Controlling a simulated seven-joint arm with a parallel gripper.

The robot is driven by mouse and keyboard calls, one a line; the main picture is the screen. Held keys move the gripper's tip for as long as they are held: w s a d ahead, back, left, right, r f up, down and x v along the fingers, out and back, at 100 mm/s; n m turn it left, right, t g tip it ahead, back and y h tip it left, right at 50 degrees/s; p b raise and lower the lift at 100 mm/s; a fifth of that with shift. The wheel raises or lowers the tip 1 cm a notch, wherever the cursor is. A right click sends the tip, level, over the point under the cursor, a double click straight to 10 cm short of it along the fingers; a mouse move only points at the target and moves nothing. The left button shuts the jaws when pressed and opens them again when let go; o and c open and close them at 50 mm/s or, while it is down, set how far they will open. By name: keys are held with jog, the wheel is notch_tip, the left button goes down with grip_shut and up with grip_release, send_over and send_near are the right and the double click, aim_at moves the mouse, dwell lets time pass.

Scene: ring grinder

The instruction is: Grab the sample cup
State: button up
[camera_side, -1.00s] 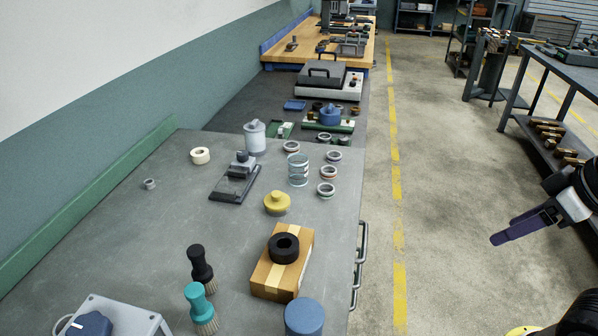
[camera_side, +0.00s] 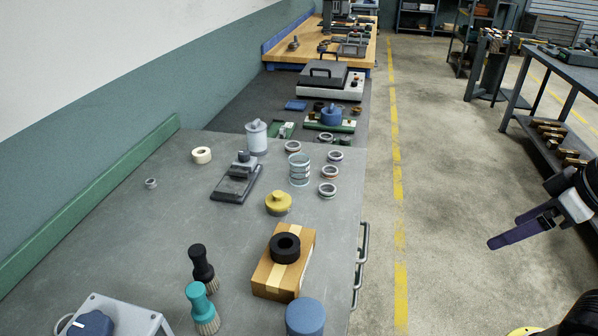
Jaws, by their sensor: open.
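A small grey cup-like piece (camera_side: 151,183) stands alone on the grey bench at the left; it is too small to tell for sure that it is the sample cup. A clear ringed cylinder (camera_side: 299,170) and a pale lidded jar (camera_side: 256,137) stand further right. My gripper (camera_side: 505,232), with purple fingers, is at the right edge over the floor. It is open and empty, well apart from the bench and everything on it.
On the grey bench (camera_side: 120,235) are a dark holder (camera_side: 237,182), a yellow lidded pot (camera_side: 278,203), several small rings, and a cardboard box (camera_side: 283,270) with a black ring (camera_side: 285,247). Two brushes stand in front. A handle (camera_side: 361,265) juts from the bench's right side.

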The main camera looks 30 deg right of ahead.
jog(key=w+a+r+n+t, duration=0.1)
jog(key=w+r, duration=0.7)
jog(key=w, duration=0.4)
jog(key=w+a+r+n, duration=0.1)
jog(key=w+r, duration=0.8)
jog(key=w, duration=0.2)
jog(key=g+y, duration=0.1)
jog(key=g, duration=0.1)
send_over(299, 158)
jog(key=s, duration=0.5)
jog(key=shift+n, duration=0.3)
jog(key=f, duration=2.5)
jog(key=shift+w+a, duration=0.25)
jog(key=shift+x, duration=3.2)
jog(key=shift+r, duration=0.1)
jog(key=c, duration=1.4)
